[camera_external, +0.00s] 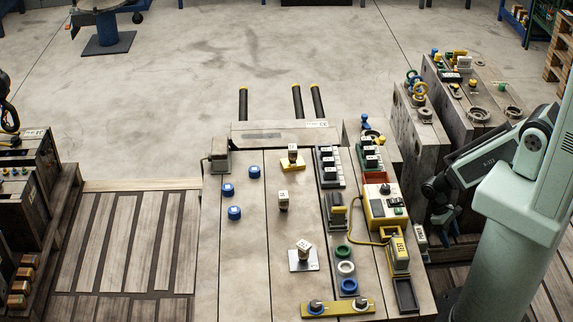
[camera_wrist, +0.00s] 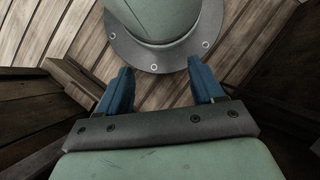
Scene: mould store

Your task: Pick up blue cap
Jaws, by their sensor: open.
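Three round blue caps lie on the left part of the wooden worktop in the external view: one at the back (camera_external: 254,172), one at the left (camera_external: 228,190) and one at the front (camera_external: 234,213). They stand apart from each other, with bare wood around them. My gripper (camera_wrist: 160,66) shows in the wrist view with two blue fingers spread wide and nothing between them. Beyond the fingers are my base's round foot and a slatted wooden floor. No cap shows in the wrist view. I cannot make out my gripper clearly in the external view.
Wooden cabinets (camera_external: 436,118) stand right of the worktop.

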